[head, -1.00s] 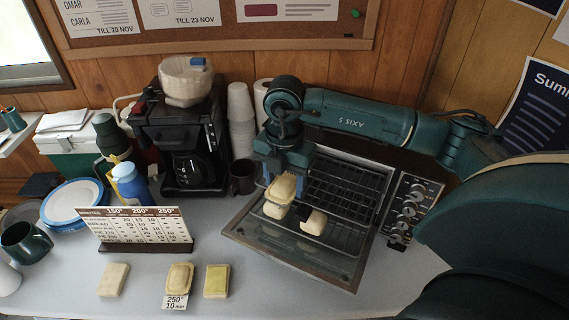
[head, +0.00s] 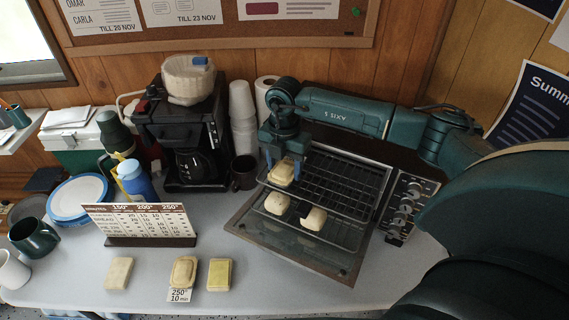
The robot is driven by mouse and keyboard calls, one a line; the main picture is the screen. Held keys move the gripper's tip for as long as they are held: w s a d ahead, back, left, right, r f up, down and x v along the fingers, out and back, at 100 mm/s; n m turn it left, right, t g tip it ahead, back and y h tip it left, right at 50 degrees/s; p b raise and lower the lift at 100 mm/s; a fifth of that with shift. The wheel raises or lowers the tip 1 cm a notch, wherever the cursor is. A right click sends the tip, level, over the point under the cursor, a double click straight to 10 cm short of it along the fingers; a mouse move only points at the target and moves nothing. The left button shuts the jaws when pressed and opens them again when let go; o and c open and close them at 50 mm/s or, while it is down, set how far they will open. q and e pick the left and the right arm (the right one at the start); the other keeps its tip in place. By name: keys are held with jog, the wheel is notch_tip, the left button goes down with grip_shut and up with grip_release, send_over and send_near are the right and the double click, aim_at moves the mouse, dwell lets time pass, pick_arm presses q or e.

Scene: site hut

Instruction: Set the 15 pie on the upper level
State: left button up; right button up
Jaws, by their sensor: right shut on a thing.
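My right gripper (head: 282,164) is shut on a golden-topped pie (head: 281,174) and holds it at the mouth of the open toaster oven (head: 345,165). The pie appears close to the front of the upper wire rack (head: 335,187); I cannot tell whether it touches it. Two pale pies, a left one (head: 276,204) and a right one (head: 314,219), sit lower and nearer, in front of the held pie. No number is readable on the held pie. My left gripper is not in view.
A minutes chart (head: 143,220) stands left of the oven. Three more pieces lie on the table: a pale one (head: 118,273), a golden one (head: 184,269) by a "250° 10 min" card (head: 180,295), and a yellow-topped one (head: 219,275). A coffee maker (head: 185,140) and a mug (head: 243,173) stand nearby.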

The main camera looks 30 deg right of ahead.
aim_at(284, 168)
jog(key=shift+f, duration=0.1)
jog(key=o, duration=1)
jog(key=shift+o, duration=0.2)
notch_tip(284, 168, up, 12)
jog(key=b, duration=0.1)
